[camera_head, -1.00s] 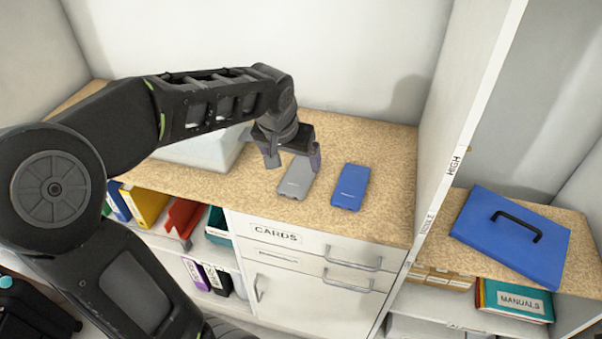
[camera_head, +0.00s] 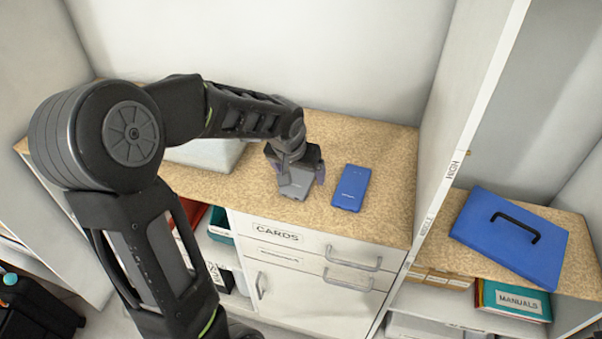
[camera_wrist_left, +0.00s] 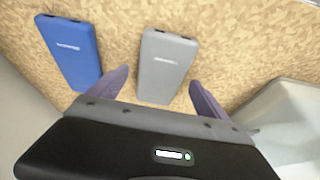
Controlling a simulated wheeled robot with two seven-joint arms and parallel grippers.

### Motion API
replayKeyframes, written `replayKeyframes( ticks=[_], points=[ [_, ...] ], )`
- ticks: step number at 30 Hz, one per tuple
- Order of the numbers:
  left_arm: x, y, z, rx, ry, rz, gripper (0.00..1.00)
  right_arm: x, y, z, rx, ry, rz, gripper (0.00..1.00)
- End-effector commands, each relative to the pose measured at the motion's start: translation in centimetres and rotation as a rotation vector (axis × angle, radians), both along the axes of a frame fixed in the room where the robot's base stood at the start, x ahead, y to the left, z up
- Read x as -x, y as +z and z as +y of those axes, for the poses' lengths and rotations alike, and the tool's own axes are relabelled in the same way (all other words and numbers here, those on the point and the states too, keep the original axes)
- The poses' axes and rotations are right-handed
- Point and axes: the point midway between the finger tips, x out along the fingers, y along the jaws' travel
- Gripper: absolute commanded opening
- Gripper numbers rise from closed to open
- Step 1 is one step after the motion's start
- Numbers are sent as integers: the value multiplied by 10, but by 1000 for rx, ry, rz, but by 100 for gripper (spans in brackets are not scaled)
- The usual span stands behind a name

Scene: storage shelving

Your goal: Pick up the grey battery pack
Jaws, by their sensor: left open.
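The grey battery pack (camera_head: 297,184) lies flat on the speckled countertop, partly covered by my left gripper in the head view. It also shows in the left wrist view (camera_wrist_left: 166,66), with its near end between the fingertips. My left gripper (camera_head: 300,178) is open and points down over the pack, one finger on each side. In the left wrist view the two purple-grey fingers (camera_wrist_left: 158,88) stand apart with the pack between them. I cannot tell whether they touch it. A blue battery pack (camera_head: 351,187) lies flat to the right of the grey one. My right gripper is not in view.
A pale box (camera_head: 207,154) stands on the countertop (camera_head: 390,215) left of my gripper. A tall white divider (camera_head: 452,130) rises on the right, with a blue case (camera_head: 512,237) beyond it. The white cabinet's drawers carry a CARDS label (camera_head: 276,234).

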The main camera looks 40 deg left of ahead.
Motion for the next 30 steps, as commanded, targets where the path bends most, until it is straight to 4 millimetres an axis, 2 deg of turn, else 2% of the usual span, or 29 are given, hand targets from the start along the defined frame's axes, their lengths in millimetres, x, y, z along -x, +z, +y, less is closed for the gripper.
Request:
replayKeyframes(
  ticks=[19,30],
  points=[
    [-1,-3,0,0,0,-1,87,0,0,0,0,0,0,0],
    [-1,-3,0,0,0,-1,57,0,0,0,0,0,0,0]
  ],
)
